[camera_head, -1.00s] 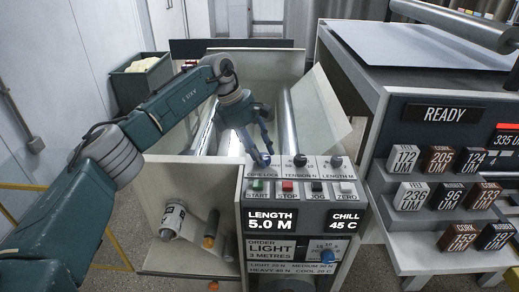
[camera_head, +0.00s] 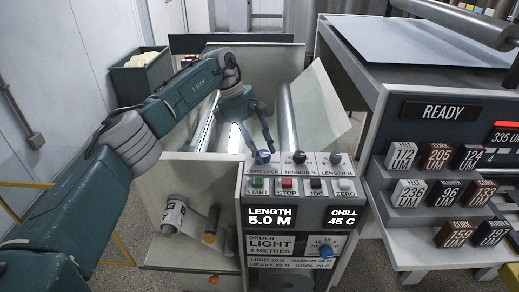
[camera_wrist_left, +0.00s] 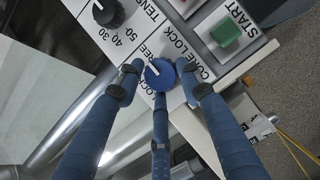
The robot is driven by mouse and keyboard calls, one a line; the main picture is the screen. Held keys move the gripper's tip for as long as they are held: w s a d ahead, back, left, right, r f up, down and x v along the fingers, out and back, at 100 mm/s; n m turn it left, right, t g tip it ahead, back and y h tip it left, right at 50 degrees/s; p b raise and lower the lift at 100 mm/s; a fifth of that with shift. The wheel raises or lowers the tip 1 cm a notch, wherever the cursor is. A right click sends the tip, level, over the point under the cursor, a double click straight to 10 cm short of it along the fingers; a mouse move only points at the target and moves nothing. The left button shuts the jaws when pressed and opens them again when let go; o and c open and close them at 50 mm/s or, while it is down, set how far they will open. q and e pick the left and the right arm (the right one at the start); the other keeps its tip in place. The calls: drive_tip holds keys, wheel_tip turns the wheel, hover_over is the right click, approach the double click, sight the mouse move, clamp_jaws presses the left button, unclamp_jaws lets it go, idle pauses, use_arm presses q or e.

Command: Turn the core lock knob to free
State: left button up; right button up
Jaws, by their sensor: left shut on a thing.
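The core lock knob (camera_head: 262,157) is a small blue knob on the sloped top panel of the console, at the left of its row. In the left wrist view the knob (camera_wrist_left: 160,74) shows its face with a white pointer line, angled toward the "FREE" side of the label, partly covered by a finger. My left gripper (camera_head: 263,148) is at the knob from above, its three blue fingers (camera_wrist_left: 162,84) set around it and shut on it. Parts of the "LOCKED" and "FREE" lettering are hidden. My right gripper is in neither view.
Black tension (camera_head: 299,158) and length (camera_head: 335,159) knobs sit to the right of it. The start button (camera_head: 257,183) and other buttons lie just below. A metal roller (camera_head: 287,117) stands behind the panel. A shelf of labelled blocks (camera_head: 437,157) is at the right.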

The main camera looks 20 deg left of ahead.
use_arm(q)
drive_tip(key=o, duration=1)
drive_tip(key=shift+d+r, duration=0.2)
drive_tip(key=shift+d, duration=0.1)
drive_tip(key=shift+o, duration=0.5)
drive_tip(key=shift+d, duration=0.1)
drive_tip(key=shift+s, duration=0.1)
drive_tip(key=shift+a+r, duration=0.25)
drive_tip(key=shift+a, duration=0.1)
drive_tip(key=v, duration=1.1)
drive_tip(key=shift+d+r, duration=0.25)
